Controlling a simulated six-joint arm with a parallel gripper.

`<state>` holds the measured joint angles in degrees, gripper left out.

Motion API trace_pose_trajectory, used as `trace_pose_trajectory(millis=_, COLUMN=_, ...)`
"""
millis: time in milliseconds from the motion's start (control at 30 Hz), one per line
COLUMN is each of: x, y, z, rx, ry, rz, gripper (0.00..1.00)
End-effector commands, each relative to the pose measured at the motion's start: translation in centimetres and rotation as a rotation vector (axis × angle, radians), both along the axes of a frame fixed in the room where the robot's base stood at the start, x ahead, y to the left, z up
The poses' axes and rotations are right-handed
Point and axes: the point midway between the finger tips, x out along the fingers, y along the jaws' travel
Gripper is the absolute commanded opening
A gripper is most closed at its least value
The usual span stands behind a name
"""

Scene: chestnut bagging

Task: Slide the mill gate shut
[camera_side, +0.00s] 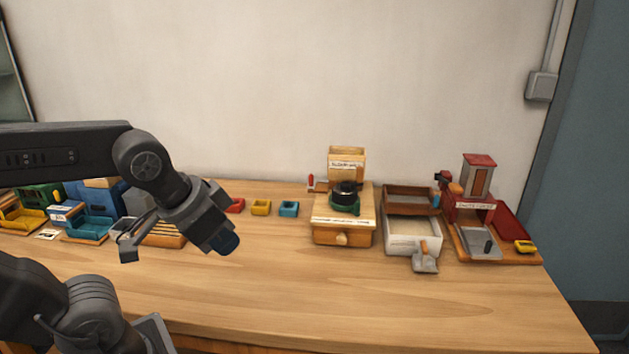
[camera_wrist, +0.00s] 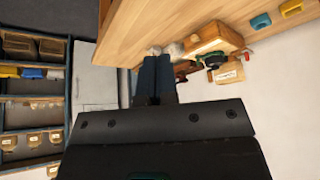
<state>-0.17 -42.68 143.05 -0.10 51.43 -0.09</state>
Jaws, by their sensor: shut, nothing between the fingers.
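The mill is a wooden box (camera_side: 328,236) with a front knob, a black and green grinder (camera_side: 346,194) on top and a labelled wooden hopper (camera_side: 347,155) behind. A small red-topped piece (camera_side: 311,182) stands left of the hopper. I cannot make out the gate or its position. The mill's box (camera_wrist: 212,38) and hopper (camera_wrist: 230,73) also show in the wrist view. My gripper (camera_side: 227,244) is above the table, left of the mill and apart from it. Its dark blue fingers (camera_wrist: 153,76) are shut together and empty in the wrist view.
Red (camera_side: 235,206), yellow (camera_side: 261,208) and blue (camera_side: 289,209) small trays lie left of the mill. Coloured bins crowd the far left. The table's front (camera_side: 400,310) is clear.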

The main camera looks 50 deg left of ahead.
Motion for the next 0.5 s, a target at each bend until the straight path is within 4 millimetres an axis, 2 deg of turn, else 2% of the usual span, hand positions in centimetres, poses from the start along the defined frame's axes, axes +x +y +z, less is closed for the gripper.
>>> trace_pose_trajectory(millis=133, x=2.7, y=0.9, z=0.8, rx=-0.038, ry=-0.006, rz=0.079, gripper=0.00)
trace_pose_trajectory(millis=267, x=7.8, y=3.2, z=1.7, rx=-0.108, ry=-0.025, rz=0.228, gripper=0.00)
trace_pose_trajectory(millis=367, x=12.3, y=6.2, z=1.9, rx=-0.171, ry=-0.051, rz=0.367, gripper=0.00)
trace_pose_trajectory(millis=500, x=18.0, y=11.8, z=1.2, rx=-0.251, ry=-0.096, rz=0.564, gripper=0.00)
